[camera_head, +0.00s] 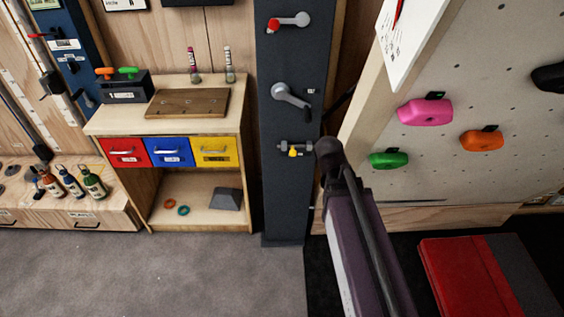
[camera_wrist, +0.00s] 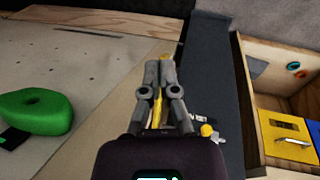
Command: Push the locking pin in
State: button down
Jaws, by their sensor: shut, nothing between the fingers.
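The locking pin assembly (camera_head: 292,148) is a grey metal bolt with a small yellow knob, mounted low on a dark upright post (camera_head: 290,205). In the wrist view the yellow knob (camera_wrist: 207,130) and some metal show just right of my gripper, partly hidden by it. My gripper (camera_wrist: 160,58) is shut, its grey fingers together and empty, beside the pin. I cannot tell whether it touches the pin. In the head view my arm ends right of the pin, and the fingers are not clearly visible there.
A lever with a red knob (camera_head: 274,25) and a grey crank handle (camera_head: 290,95) sit higher on the post. A climbing wall with a green hold (camera_head: 389,160) and a pink hold (camera_head: 425,112) is at right. A drawer cabinet (camera_head: 243,125) stands at left, with open floor before it.

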jog(key=w+a+f+n+t+h+b, duration=0.2)
jog(key=w+a+f+h+b, duration=0.15)
jog(key=w+b, duration=0.2)
jog(key=w+a+f+n+t+h+b, duration=0.1)
jog(key=w+a+n+t+b, duration=0.2)
jog(key=a+b, duration=0.4)
jog(key=w+a+f+n+t+h+b, duration=0.1)
jog(key=w+a+n+t+b, duration=0.3)
jog(key=a+t+b, duration=0.4)
jog(key=a+h, duration=0.1)
jog(key=a, duration=0.4)
jog(key=shift+w+a, duration=0.25)
jog(key=shift+w, duration=0.1)
jog(key=shift+w+d+f, duration=0.1)
jog(key=shift+f, duration=0.05)
jog(key=s+d+b+x, duration=0.1)
jog(key=d+x, duration=0.1)
jog(key=x, duration=1)
jog(key=shift+d+f+b, duration=0.2)
jog(key=shift+d+b, duration=0.1)
